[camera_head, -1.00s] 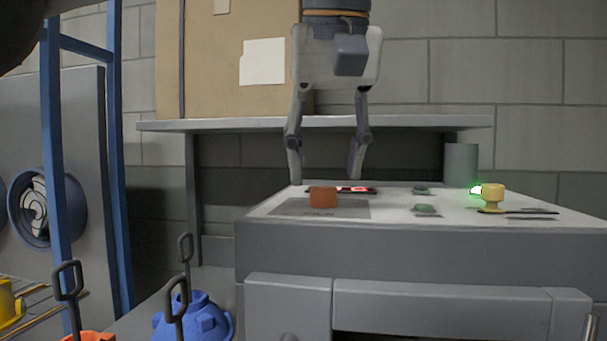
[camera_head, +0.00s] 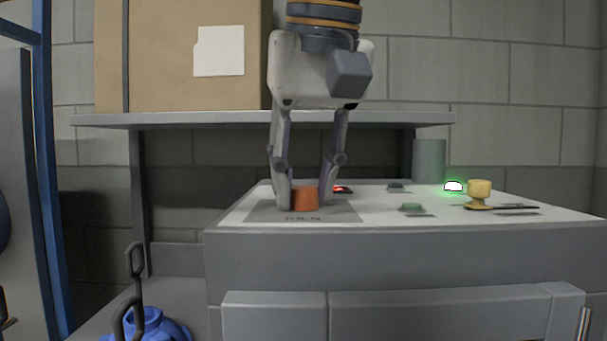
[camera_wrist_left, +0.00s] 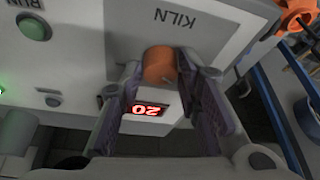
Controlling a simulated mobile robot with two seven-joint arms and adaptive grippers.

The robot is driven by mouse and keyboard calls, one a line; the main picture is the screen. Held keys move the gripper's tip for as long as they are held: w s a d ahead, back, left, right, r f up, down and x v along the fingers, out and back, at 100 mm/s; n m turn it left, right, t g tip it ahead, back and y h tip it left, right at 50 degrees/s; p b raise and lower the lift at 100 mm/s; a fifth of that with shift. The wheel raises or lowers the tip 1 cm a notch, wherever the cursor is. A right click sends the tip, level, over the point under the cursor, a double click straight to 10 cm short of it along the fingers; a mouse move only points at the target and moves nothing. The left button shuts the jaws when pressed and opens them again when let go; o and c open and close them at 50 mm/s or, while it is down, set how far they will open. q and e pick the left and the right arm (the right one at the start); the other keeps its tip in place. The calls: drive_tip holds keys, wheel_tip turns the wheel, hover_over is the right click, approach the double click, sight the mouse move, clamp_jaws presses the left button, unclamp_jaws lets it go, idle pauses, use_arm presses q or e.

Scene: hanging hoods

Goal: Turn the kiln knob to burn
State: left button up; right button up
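The orange kiln knob (camera_head: 305,198) stands on a grey panel marked KILN (camera_head: 345,212) on the console top. It also shows in the left wrist view (camera_wrist_left: 160,65). My left gripper (camera_head: 304,193) points down over the console with its fingers apart, one on each side of the knob. In the wrist view the knob lies between the fingertips, and I cannot tell whether they touch it. No burn marking is readable. A lit red display (camera_wrist_left: 146,109) shows between the fingers in the wrist view. My right gripper is not in view.
A yellow knob (camera_head: 479,190), a glowing green light (camera_head: 453,186), a green button (camera_head: 411,207) and a grey cylinder (camera_head: 429,160) stand to the right on the console (camera_head: 400,245). A shelf (camera_head: 400,120) with a cardboard box (camera_head: 180,90) is behind.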

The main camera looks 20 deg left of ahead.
use_arm(q)
clamp_jaws()
drive_tip(key=m+h, duration=0.1)
drive_tip(key=m, duration=0.1)
drive_tip(key=shift+a+m, duration=0.15)
drive_tip(key=shift+m, duration=0.25)
drive_tip(key=m+h, duration=0.1)
drive_tip(key=m, duration=0.3)
drive_tip(key=shift+a+t+h, duration=0.1)
drive_tip(key=shift+t+h, duration=0.2)
drive_tip(key=shift+h, duration=0.1)
drive_tip(key=m+h, duration=0.1)
drive_tip(key=m, duration=0.2)
drive_tip(key=m+g+h, duration=0.1)
drive_tip(key=m, duration=0.2)
drive_tip(key=shift+a+m, duration=0.15)
drive_tip(key=shift+m, duration=0.25)
drive_tip(key=m+h, duration=0.1)
drive_tip(key=m, duration=0.1)
drive_tip(key=m+g, duration=0.1)
drive_tip(key=m, duration=0.2)
drive_tip(key=shift+w+g+h, duration=0.15)
drive_tip(key=shift+g+h, duration=0.15)
drive_tip(key=shift+h, duration=0.1)
drive_tip(key=m+g, duration=0.1)
drive_tip(key=m, duration=0.4)
drive_tip(key=shift+w+a+g, duration=0.1)
drive_tip(key=shift+g, duration=0.3)
drive_tip(key=shift+m, duration=0.3)
